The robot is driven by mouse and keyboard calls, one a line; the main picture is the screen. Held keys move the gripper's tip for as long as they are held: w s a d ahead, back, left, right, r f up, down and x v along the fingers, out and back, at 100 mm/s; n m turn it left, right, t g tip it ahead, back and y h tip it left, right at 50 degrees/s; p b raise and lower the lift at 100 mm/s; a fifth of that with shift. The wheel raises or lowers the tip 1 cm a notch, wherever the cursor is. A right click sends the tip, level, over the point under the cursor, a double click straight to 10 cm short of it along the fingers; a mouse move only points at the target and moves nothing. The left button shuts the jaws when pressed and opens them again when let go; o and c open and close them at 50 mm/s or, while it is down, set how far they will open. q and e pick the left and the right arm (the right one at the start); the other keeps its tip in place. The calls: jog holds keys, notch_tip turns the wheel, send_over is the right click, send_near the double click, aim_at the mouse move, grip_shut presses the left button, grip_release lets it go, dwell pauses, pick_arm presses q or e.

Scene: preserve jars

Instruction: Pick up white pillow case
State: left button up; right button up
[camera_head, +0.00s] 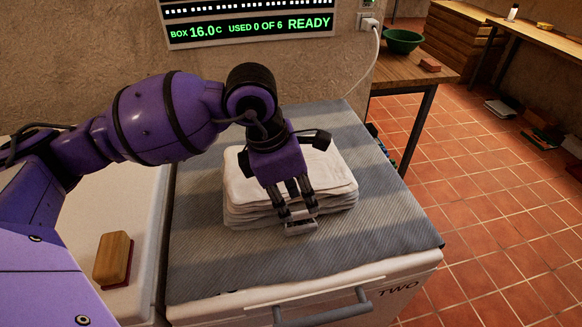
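A stack of folded white cloths (243,187), which I take for the white pillow case, lies on a grey-blue ribbed cloth (375,225) on top of a white chest marked TWO. My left gripper (298,218) points down over the front edge of the stack and hides part of it. Its fingertips are at or just in front of the upper layers. I cannot tell whether they touch the cloth or have any between them. My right gripper is not in view.
A wood-backed brush (113,259) lies on the white surface at left. A wooden table (410,68) with a green bowl (402,40) stands behind right. A lit display panel (250,25) is on the wall. Tiled floor at right is mostly open.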

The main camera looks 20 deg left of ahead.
aim_at(300, 212)
pick_arm(q)
jog(key=x, duration=0.5)
jog(key=shift+a, duration=0.15)
grip_shut()
